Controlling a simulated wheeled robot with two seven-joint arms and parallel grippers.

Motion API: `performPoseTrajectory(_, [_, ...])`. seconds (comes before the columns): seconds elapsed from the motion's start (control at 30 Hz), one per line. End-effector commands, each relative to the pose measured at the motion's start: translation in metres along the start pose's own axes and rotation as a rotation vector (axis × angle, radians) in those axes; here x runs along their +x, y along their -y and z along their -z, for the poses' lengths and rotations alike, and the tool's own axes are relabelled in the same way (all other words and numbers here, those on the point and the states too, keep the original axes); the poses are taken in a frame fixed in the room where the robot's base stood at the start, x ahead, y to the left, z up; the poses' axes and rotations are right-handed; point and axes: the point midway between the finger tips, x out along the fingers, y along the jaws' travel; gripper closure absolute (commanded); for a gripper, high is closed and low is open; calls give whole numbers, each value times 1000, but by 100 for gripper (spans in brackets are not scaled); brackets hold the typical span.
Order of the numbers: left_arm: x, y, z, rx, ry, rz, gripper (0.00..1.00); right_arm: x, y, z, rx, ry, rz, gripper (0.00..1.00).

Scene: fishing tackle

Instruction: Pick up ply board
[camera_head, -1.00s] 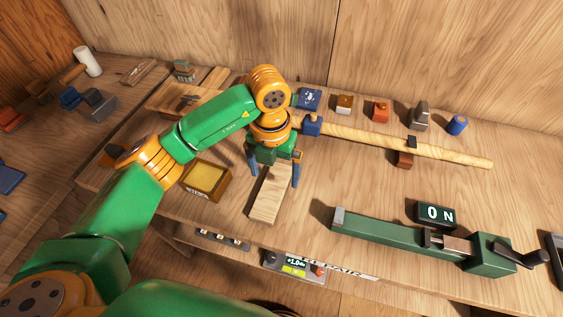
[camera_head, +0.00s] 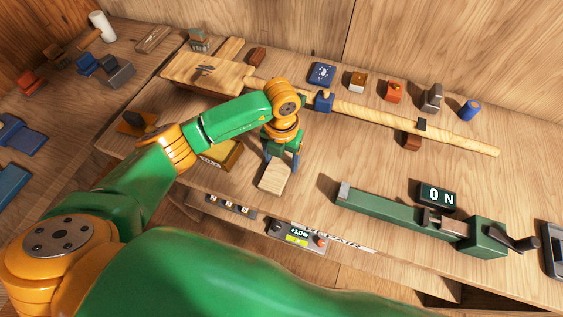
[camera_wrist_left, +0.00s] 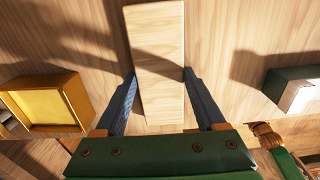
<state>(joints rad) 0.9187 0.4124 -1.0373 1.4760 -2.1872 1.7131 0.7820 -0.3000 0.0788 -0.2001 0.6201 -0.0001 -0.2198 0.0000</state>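The ply board (camera_head: 272,178) is a pale, flat wooden block lying on the workbench near its front edge. It also fills the middle of the left wrist view (camera_wrist_left: 158,50). My left gripper (camera_head: 281,160) is over it, pointing down, and hides its far part in the head view. In the left wrist view, the two blue fingers (camera_wrist_left: 159,72) stand one on each side of the board, very close to its long edges. The gripper looks open around the board; firm contact cannot be made out. My right gripper is not in view.
A yellow open box (camera_head: 222,155) stands just left of the gripper, partly behind my arm. A green vise-like tool (camera_head: 400,215) lies to the right. A long wooden rod (camera_head: 460,142) and several small blocks lie behind.

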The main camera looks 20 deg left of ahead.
Motion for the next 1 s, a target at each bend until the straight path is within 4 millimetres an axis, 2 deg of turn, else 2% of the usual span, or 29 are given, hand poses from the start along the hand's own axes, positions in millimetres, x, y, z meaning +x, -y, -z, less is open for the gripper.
performPoseTrajectory(0.03, [0,0,0,0,0,0,73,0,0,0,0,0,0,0])
performPoseTrajectory(0.1, [0,0,0,0,0,0,87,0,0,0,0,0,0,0])
performPoseTrajectory(0.37, [-3,0,0,0,1,2,87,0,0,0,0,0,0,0])
performPoseTrajectory(0.47, [-14,0,-1,0,4,2,87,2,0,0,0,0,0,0])
performPoseTrajectory(0.57, [-34,2,-1,2,6,2,87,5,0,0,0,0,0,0])
performPoseTrajectory(0.67, [-56,21,9,8,9,3,87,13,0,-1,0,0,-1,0])
performPoseTrajectory(0.8, [-96,53,27,10,10,0,87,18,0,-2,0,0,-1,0])
performPoseTrajectory(1.0, [-118,102,55,8,6,-1,87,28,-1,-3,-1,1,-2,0])
